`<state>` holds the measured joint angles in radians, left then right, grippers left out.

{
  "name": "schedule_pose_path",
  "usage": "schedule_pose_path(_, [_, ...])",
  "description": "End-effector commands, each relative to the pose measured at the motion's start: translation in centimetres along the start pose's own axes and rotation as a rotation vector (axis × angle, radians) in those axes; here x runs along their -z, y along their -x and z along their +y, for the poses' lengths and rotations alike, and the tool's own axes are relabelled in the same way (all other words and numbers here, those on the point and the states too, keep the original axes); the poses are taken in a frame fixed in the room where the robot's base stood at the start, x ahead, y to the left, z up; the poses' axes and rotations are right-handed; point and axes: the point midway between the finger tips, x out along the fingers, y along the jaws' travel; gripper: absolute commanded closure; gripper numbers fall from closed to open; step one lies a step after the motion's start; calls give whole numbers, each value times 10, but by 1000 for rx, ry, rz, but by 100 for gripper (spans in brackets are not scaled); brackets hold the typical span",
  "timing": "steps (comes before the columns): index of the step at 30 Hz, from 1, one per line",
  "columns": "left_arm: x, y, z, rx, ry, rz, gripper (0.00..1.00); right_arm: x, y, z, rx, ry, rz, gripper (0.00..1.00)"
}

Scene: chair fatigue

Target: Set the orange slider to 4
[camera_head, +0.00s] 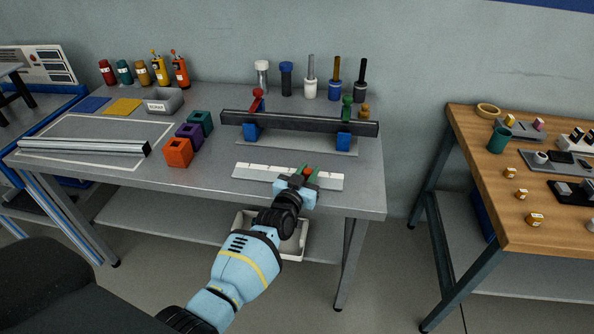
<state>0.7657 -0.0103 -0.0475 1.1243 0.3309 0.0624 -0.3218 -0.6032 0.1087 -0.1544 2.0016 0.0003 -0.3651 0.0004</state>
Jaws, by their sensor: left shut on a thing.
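A white scale strip (262,172) with dark division marks lies near the front edge of the grey workbench. The small orange slider (307,171) is on the right half of this strip. The gripper hides part of the strip and most of the slider. The scale numbers are too small to read. My right gripper is not in view.
A dark bar on blue supports (250,132) stands just behind the strip. Orange, purple and teal blocks (178,153) stand to its left. Bottles and brushes (286,78) line the back. A wooden table (480,185) stands right, across a gap. The bench's front right corner is clear.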

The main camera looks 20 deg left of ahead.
Motion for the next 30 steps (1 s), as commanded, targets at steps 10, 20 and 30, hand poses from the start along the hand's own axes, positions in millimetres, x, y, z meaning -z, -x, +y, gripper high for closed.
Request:
schedule_pose_path(10, [0,0,0,1,-1,2,73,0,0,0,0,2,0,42])
schedule_pose_path(20, [0,0,0,1,-1,1,55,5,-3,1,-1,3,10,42])
schedule_pose_path(30, [1,20,0,1,0,2,55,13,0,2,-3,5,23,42])
